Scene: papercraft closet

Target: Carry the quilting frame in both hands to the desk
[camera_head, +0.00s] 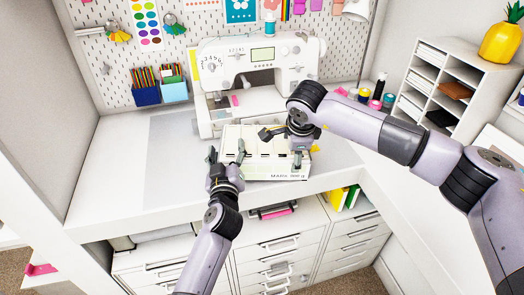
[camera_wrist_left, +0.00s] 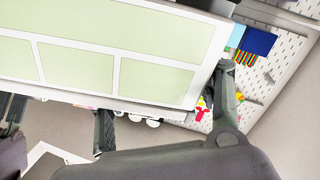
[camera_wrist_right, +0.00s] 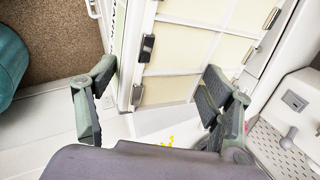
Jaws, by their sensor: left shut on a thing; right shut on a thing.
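The quilting frame (camera_head: 277,172) is a white, box-like frame with pale panels and lettering on its front side. In the head view it is at the desk's front edge, before the sewing machine; I cannot tell whether it touches the desk (camera_head: 130,185). My left gripper (camera_head: 227,155) is shut on its left end. My right gripper (camera_head: 282,147) is shut on its right part, reaching in from above. The left wrist view shows the frame's pale green panels (camera_wrist_left: 110,55) close up. In the right wrist view the frame (camera_wrist_right: 178,50) lies between the fingers.
A white sewing machine (camera_head: 225,62) stands right behind the frame. Thread spools (camera_head: 376,98) and a cubby shelf (camera_head: 440,85) with a yellow pineapple (camera_head: 502,42) are to the right. Pencil bins (camera_head: 146,95) hang on the pegboard. Drawers (camera_head: 280,245) are below. The desk's left part is clear.

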